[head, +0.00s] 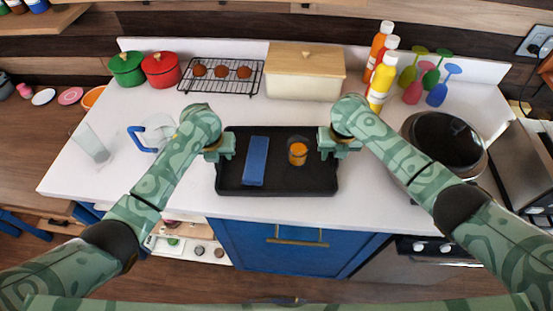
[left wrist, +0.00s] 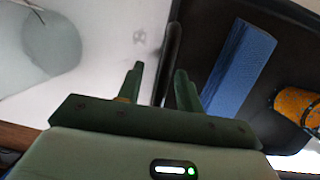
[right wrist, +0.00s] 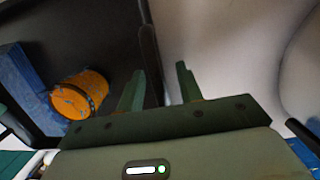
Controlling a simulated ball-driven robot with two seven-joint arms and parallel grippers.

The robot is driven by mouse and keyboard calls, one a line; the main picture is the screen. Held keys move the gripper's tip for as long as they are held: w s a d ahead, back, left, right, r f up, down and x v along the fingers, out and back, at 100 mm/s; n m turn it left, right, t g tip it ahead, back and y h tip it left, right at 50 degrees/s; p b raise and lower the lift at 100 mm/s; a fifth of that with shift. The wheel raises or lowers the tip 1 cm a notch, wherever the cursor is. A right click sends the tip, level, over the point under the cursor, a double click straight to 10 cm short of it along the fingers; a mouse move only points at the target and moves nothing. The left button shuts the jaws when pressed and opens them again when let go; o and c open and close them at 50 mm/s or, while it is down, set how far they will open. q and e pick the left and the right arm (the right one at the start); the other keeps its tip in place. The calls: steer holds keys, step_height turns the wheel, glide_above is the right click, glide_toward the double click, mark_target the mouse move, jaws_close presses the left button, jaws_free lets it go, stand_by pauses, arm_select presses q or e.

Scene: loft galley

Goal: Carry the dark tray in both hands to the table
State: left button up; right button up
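The dark tray (head: 290,188) lies flat on the white counter. A blue folded cloth or block (head: 256,160) and an orange cup-like item (head: 297,151) are on it. My left gripper (head: 218,154) is at the tray's left edge. In the left wrist view its two fingers (left wrist: 158,85) stand apart, with the tray's rim (left wrist: 173,45) between them. My right gripper (head: 338,152) is at the right edge. In the right wrist view its fingers (right wrist: 160,85) stand apart on either side of the rim (right wrist: 149,45). I cannot identify the destination table for certain.
Behind the tray stand a cooling rack (head: 222,75) and a cream bin (head: 305,73). A glass (head: 91,143) and clear jug (head: 154,132) are left. A dark pot (head: 444,140) and bottles (head: 383,75) are right. A wooden surface (head: 30,140) lies far left.

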arm_select(q)
steer(key=shift+f, duration=0.2)
arm_select(e)
steer(key=shift+f, duration=0.25)
arm_select(q)
jaws_close()
arm_select(e)
jaws_close()
arm_select(q)
steer(key=shift+w+r, duration=0.1)
steer(key=shift+r, duration=0.05)
arm_select(e)
steer(key=shift+w+r, duration=0.1)
steer(key=shift+r, duration=0.05)
